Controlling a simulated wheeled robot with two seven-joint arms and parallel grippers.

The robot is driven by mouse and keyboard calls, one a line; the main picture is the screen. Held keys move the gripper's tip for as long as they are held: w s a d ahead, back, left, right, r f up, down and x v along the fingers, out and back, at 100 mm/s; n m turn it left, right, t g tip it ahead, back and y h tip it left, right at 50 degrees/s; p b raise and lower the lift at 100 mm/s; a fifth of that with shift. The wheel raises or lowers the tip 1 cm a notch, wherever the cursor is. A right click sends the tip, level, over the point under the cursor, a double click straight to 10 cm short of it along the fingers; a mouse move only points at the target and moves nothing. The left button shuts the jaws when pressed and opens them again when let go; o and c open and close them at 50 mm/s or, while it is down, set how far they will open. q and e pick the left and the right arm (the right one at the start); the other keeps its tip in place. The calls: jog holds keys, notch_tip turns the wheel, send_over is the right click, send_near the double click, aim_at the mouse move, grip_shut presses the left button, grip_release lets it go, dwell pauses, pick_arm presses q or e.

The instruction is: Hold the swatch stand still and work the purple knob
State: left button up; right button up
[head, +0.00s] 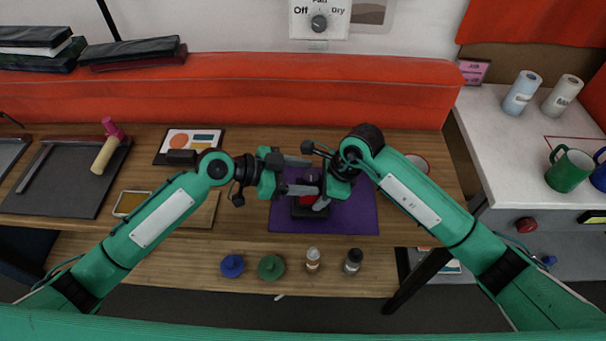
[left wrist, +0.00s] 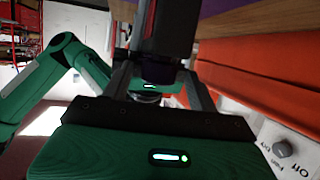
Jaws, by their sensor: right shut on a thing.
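The dark swatch stand (head: 302,212) stands on a purple mat (head: 350,220) at the middle of the table, partly hidden by my grippers. A reddish patch shows on its middle. The purple knob (head: 312,174) is at its top, and a dark purple round part, seemingly the knob (left wrist: 158,70), shows in the left wrist view. My left gripper (head: 306,175) is open, its fingers on either side of the knob with gaps visible in the left wrist view (left wrist: 162,82). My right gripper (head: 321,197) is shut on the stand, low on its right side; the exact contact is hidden.
Two lidded jars, blue (head: 232,265) and green (head: 271,267), and two small bottles (head: 313,259) stand along the front edge. A framed picture (head: 190,142) lies behind my left arm. An orange padded barrier (head: 240,95) closes the back.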

pick_arm(q)
jog(key=v, duration=1.2)
pick_arm(e)
jog(key=o, duration=1.2)
